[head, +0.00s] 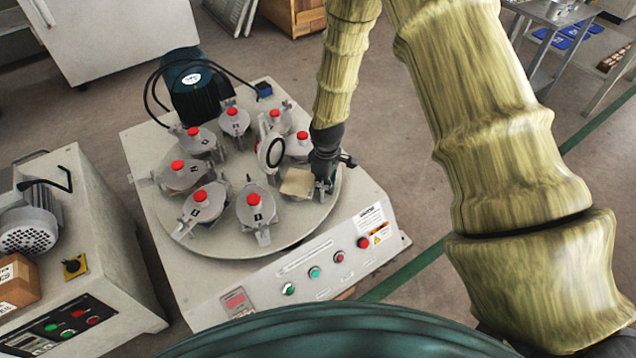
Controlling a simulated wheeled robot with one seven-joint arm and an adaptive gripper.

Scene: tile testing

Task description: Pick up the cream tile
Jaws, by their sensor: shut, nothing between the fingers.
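The cream tile (297,183) is a small, pale square on the right part of the round turntable (225,240) of the machine. It sits in a gap among several grey holders with red knobs. My gripper (325,184) is shut and points down at the tile's right side. The gripper's dark body hides what lies just behind it. I cannot tell whether the fingertips touch the tile.
Several grey holders, such as one with a red knob (254,207), stand around the turntable. A dark motor (193,90) with cables rises at the back. The machine's front panel (330,262) has buttons. A second machine (110,240) stands at left.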

